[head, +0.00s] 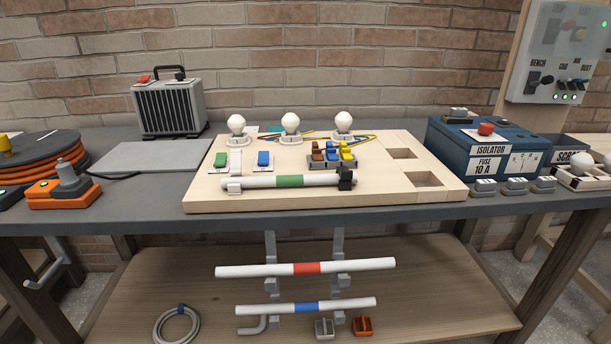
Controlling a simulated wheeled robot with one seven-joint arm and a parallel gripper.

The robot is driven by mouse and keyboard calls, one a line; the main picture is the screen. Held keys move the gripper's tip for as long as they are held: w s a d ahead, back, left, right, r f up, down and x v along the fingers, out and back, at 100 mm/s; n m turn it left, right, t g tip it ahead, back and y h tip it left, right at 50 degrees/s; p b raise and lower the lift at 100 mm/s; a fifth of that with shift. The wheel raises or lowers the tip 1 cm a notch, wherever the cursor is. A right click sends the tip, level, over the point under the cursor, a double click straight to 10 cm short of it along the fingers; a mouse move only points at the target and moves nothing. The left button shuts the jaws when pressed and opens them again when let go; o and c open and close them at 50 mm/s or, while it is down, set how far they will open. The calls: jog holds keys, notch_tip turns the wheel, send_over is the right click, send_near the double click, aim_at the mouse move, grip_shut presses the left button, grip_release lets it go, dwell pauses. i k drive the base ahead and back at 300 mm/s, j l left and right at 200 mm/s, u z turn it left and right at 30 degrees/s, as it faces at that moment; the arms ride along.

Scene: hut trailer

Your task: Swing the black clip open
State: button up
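The black clip (346,179) sits at the right end of a white tube with a green band (289,181), on the front of the pale wooden board (420,157). The clip is around or against the tube end, and I cannot tell whether it is latched. A white clip (234,186) sits at the tube's left end. My gripper is not in view.
White bulbs (290,122), a green switch (220,160), a blue switch (263,159) and lever connectors (333,153) stand behind the tube. A blue isolator box (487,148) is to the right. The grey bench's front edge (330,214) is clear.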

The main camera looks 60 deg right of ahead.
aim_at(345, 174)
jog(key=k+l, duration=0.5)
jog(key=k+l+u, duration=0.15)
jog(key=k+l, duration=0.75)
jog(key=k, duration=0.25)
jog(key=k+l+u, duration=0.2)
jog(key=k+l, duration=0.6)
jog(key=l, duration=0.1)
